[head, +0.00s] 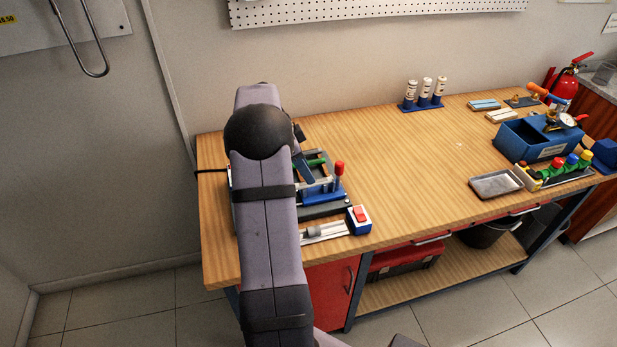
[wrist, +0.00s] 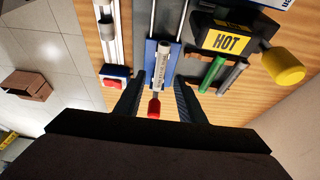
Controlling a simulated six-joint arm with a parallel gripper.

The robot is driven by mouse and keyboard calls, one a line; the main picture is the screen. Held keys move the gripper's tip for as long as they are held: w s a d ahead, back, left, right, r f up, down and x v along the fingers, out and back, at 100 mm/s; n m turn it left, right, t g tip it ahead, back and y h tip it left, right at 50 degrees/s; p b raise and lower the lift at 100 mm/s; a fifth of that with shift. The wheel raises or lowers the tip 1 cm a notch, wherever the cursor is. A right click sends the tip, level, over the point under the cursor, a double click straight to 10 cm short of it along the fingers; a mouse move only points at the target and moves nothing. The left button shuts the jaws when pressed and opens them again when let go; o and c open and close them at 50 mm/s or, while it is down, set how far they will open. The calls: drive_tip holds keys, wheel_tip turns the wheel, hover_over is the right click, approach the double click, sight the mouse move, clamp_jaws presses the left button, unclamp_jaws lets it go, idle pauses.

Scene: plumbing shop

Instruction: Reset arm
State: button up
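My gripper (wrist: 157,92) is open in the wrist view, its two dark fingers spread apart. A red knob (wrist: 154,107) shows nearer the camera, between the fingers. I cannot tell whether the fingers touch any of these. In the head view my arm reaches over the left end of the workbench (head: 400,160) and mostly hides the gripper. The red-topped lever (head: 339,168) stands just right of the arm on the blue fixture (head: 322,192).
A block marked HOT (wrist: 228,40) with a yellow knob (wrist: 283,66) is close on the right in the wrist view. A box with a red switch (head: 359,218) sits at the bench's front edge. A blue bin (head: 535,140) and grey tray (head: 496,184) stand right; mid-bench is clear.

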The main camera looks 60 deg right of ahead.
drive_tip(key=shift+b+v, duration=0.45)
drive_tip(key=shift+v, duration=1.45)
drive_tip(key=shift+w+a, duration=0.2)
drive_tip(key=shift+a, duration=0.05)
drive_tip(key=w+a+f+n+t, duration=0.1)
drive_tip(key=w+a+n, duration=0.25)
drive_tip(key=a, duration=0.45)
drive_tip(key=w+a+n+t+y, duration=0.1)
drive_tip(key=w+a+n, duration=0.1)
drive_tip(key=a+n, duration=0.4)
drive_tip(key=w+a+f+n, duration=0.1)
drive_tip(key=w+a+n, duration=0.15)
drive_tip(key=a, duration=0.65)
drive_tip(key=s+a+f+n+b, duration=0.1)
drive_tip(key=s+a+f+n, duration=0.1)
drive_tip(key=a+n, duration=0.3)
drive_tip(key=s+a+f+n+y+b, duration=0.1)
drive_tip(key=s+a+f+n, duration=0.2)
drive_tip(key=a, duration=0.6)
drive_tip(key=s+a+f+n+t+y+b, duration=0.1)
drive_tip(key=s+a+f+n, duration=0.2)
drive_tip(key=s+a+n, duration=0.3)
drive_tip(key=shift+a+n, duration=0.5)
drive_tip(key=shift+a, duration=0.5)
